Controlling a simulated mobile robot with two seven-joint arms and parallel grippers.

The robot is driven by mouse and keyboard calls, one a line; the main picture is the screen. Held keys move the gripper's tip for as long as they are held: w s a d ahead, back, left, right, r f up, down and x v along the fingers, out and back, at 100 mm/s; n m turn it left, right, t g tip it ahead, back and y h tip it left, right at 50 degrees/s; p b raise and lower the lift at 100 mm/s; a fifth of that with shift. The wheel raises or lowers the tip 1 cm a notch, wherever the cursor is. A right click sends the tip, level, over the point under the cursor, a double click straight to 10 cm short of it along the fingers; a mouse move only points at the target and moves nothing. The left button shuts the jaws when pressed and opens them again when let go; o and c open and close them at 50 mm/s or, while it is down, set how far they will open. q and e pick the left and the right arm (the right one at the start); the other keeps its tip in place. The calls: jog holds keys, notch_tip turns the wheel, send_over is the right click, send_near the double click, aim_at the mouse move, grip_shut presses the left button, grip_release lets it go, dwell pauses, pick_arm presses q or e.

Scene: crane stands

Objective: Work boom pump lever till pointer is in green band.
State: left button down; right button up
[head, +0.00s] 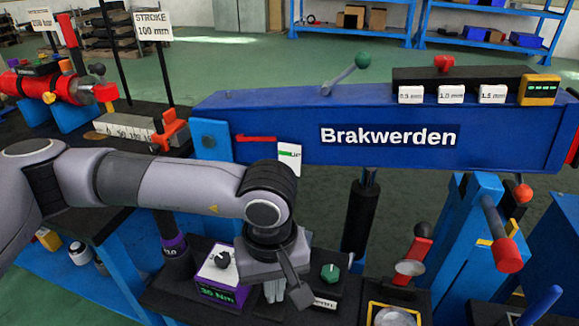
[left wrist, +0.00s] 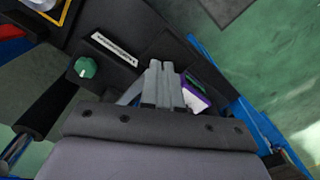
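The blue boom (head: 490,140) marked "Brakwerden" lies across the head view. A red pointer (head: 256,139) is on its left part, and a white card (head: 289,163) with a small green band hangs just right of it; the pointer does not visibly overlap the green. A lever with a red grip (head: 418,243) stands below the boom; I cannot tell if it is the pump lever. My left gripper (head: 273,292) points down over the black bench, beside the green knob (head: 329,272). In the left wrist view its fingers (left wrist: 163,85) are together, with nothing visible between them.
A dial box (head: 216,272) marked "30 Nm" stands left of my gripper. A black cylinder (head: 359,215) rises to the boom. A red-ended handle (head: 503,240) and a round dish (head: 392,317) are at the right. A green-knobbed lever (head: 350,74) tops the boom.

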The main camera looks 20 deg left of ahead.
pick_arm(q)
jog(key=shift+f, duration=0.45)
jog(key=shift+w+r, duration=0.1)
jog(key=shift+r, duration=0.45)
notch_tip(320, 180, up, 5)
jog(key=p, duration=0.2)
jog(key=shift+p, duration=0.4)
notch_tip(320, 180, up, 4)
jog(key=shift+f+p, duration=0.15)
jog(key=shift+p, duration=0.55)
pick_arm(e)
notch_tip(320, 180, up, 2)
jog(key=shift+a, duration=0.1)
pick_arm(q)
jog(key=shift+b, duration=0.35)
pick_arm(e)
jog(key=shift+f, duration=0.35)
